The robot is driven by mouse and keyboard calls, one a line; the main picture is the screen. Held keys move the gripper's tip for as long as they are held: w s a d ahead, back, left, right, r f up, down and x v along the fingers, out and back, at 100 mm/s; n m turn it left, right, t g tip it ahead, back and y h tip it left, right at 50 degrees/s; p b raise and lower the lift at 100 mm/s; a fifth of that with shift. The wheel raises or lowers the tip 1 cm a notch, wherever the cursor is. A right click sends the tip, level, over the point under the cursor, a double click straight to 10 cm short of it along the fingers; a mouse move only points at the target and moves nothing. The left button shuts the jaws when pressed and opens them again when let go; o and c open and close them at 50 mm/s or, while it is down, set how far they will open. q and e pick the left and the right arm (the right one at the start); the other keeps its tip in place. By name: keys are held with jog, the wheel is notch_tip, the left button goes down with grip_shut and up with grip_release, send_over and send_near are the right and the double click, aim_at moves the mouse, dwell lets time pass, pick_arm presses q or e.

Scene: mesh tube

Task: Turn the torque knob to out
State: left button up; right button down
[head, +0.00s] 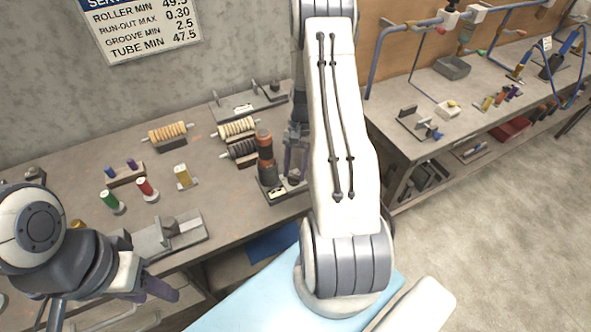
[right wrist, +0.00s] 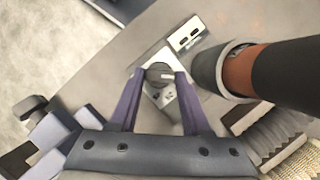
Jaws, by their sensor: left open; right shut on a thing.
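In the right wrist view, the torque knob (right wrist: 157,70) is a small dark round knob with a light pointer mark, set on a pale plate (right wrist: 163,98) with small symbols. The purple fingers of my right gripper (right wrist: 159,78) are shut on the knob, one on each side. The light mark points right in that view. In the head view, my right gripper (head: 296,165) reaches down at the small bench device (head: 270,193), and the knob is mostly hidden there. My left gripper (head: 160,287) is open and empty, at the bench's front edge at lower left.
An orange and black cylinder (head: 265,150) stands right beside the knob plate, close to my right gripper. Ribbed rollers (head: 238,128) and coloured spools (head: 146,188) stand on the grey bench (head: 220,205). A second bench (head: 420,110) with pipes is at right.

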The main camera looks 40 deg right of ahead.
jog(key=shift+w+n+g+h, duration=0.15)
jog(key=shift+n+g+h, duration=0.25)
jog(key=shift+n, duration=1.2)
jog(key=shift+c, duration=1.8)
grip_release()
jog(key=shift+a, duration=0.1)
jog(key=b+v, duration=0.2)
jog(key=v, duration=0.8)
jog(key=shift+r+b, duration=0.3)
jog(key=shift+b, duration=0.05)
jog(key=shift+w, duration=0.1)
